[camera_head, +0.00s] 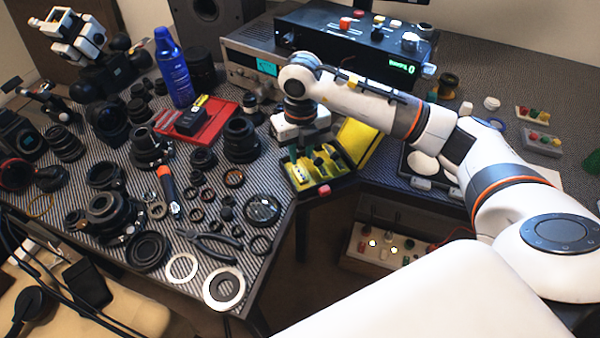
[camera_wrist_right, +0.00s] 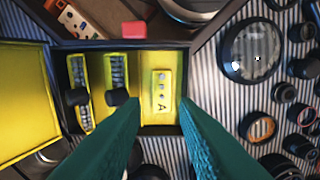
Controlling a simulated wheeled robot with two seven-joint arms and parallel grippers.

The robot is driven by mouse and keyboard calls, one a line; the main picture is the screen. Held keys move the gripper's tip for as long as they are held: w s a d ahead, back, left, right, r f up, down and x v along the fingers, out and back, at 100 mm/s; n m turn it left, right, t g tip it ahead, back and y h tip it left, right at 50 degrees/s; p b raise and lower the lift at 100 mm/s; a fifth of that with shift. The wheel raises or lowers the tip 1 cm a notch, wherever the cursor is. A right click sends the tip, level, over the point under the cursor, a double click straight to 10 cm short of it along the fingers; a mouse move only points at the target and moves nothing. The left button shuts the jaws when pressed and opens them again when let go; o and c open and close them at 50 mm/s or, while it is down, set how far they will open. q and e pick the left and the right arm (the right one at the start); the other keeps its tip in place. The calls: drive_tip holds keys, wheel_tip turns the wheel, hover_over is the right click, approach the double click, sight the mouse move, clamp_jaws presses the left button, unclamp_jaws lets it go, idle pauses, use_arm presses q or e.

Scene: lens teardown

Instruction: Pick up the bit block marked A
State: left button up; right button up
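The bit block marked A (camera_wrist_right: 161,92) is a yellow block with a row of small round marks and the letter A, in the wrist view. It sits at one end of an open black case (camera_head: 289,183) with a yellow interior and raised yellow lid (camera_head: 357,140). My right gripper (camera_wrist_right: 160,108) is open over the case, its teal fingers either side of the block's near end, with a gap showing to each. Contact is not visible. My left gripper is not in view.
Beside the block, the case holds two yellow holders with bits and black knobs (camera_wrist_right: 117,97). A red cube (camera_wrist_right: 133,30) is at the case's edge. Lens parts, rings and pliers (camera_head: 212,246) crowd the table to the left. An instrument (camera_head: 345,45) stands behind the arm.

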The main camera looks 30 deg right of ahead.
sight(300, 171)
wheel_tip(300, 171, down, 6)
drive_tip(key=shift+a+r, duration=0.1)
drive_tip(key=shift+r, duration=0.05)
drive_tip(key=shift+c, duration=0.4)
clamp_jaws()
